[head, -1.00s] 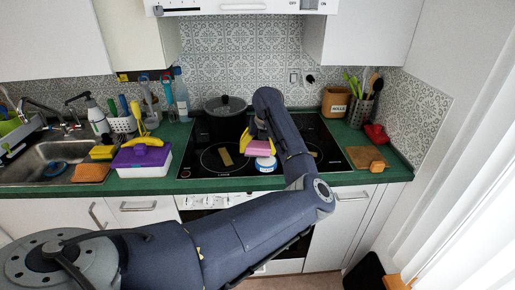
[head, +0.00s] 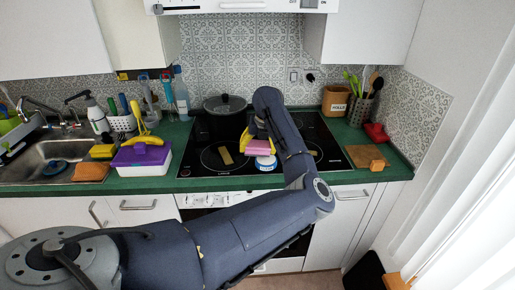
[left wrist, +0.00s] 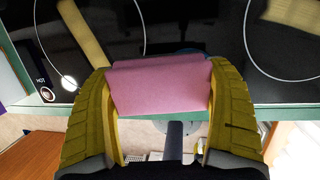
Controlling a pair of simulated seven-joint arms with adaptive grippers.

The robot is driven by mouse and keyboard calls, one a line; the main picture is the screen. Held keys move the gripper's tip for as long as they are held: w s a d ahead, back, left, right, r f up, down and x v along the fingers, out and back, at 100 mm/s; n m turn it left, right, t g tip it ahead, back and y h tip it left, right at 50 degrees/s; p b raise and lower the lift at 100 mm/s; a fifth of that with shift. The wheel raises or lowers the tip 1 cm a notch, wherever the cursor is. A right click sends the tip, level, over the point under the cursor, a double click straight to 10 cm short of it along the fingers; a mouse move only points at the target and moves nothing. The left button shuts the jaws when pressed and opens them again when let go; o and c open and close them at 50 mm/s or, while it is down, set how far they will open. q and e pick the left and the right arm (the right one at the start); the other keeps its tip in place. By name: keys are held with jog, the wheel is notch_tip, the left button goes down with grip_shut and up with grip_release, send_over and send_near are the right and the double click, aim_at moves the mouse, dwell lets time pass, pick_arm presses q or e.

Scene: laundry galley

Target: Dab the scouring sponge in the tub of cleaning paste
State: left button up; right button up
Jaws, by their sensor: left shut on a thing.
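A pink scouring sponge (head: 258,147) is held over the hob in the head view. It also fills the middle of the left wrist view (left wrist: 160,88), between two yellow fingers. My left gripper (head: 254,138) is shut on it. The white and blue tub of cleaning paste (head: 265,164) stands on the hob just below the sponge, its top partly hidden by the sponge. I cannot tell whether the sponge touches the paste. In the left wrist view only a bit of blue shows behind the sponge. My right gripper is not in view.
A black lidded pot (head: 225,115) stands at the hob's back left. A purple-lidded box (head: 142,160) stands left of the hob, near the sink (head: 50,155). A wooden board (head: 362,157) lies to the right. My left arm crosses in front of the counter.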

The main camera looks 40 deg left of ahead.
aim_at(256, 141)
pick_arm(q)
jog(key=shift+f, duration=0.65)
dwell(1.4)
jog(key=shift+r, duration=4.05)
